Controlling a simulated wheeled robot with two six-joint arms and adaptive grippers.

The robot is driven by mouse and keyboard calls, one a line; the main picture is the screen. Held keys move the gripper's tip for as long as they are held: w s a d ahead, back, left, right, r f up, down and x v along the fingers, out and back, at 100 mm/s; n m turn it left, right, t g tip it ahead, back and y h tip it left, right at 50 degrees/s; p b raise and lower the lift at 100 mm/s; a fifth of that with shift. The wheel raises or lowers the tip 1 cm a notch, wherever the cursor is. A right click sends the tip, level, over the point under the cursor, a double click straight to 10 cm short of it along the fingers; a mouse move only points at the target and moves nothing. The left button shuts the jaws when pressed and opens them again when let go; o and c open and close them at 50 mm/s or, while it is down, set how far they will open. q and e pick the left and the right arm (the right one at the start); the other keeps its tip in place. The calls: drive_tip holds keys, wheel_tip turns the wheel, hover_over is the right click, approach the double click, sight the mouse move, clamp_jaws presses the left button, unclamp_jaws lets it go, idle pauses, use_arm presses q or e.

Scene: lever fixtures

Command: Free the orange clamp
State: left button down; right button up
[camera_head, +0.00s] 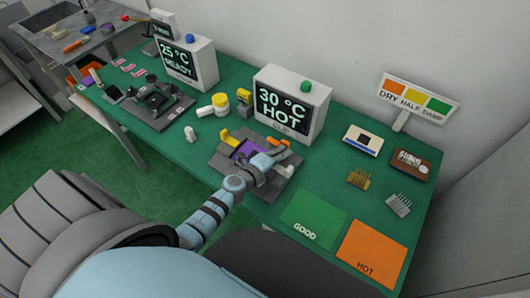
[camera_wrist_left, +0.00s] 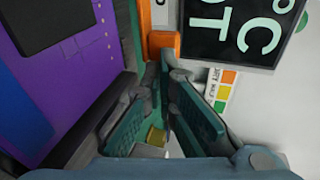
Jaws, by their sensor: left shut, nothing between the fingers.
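The orange clamp (camera_head: 285,144) is at the far right side of a dark fixture plate (camera_head: 222,163), just beyond my left gripper. In the left wrist view the orange clamp (camera_wrist_left: 162,42) shows as an upright bar with a block, right at the fingertips; I cannot tell whether they touch. A purple board (camera_head: 246,149) lies on the fixture and fills the left of the wrist view (camera_wrist_left: 50,80). My left gripper (camera_head: 278,154) is shut and empty; its fingertips meet in the wrist view (camera_wrist_left: 168,66). My arm hides part of the fixture. My right gripper is out of view.
A display (camera_head: 292,105) reading 30 °C HOT stands close behind the fixture. A yellow clamp (camera_head: 230,138) is at its left. A second fixture (camera_head: 157,101) is further left. Green GOOD (camera_head: 313,216) and orange HOT (camera_head: 371,252) mats lie front right.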

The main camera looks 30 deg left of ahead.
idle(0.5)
use_arm(q)
drive_tip(key=v, duration=1.2)
drive_tip(key=shift+r, duration=0.1)
drive_tip(key=shift+w, duration=0.1)
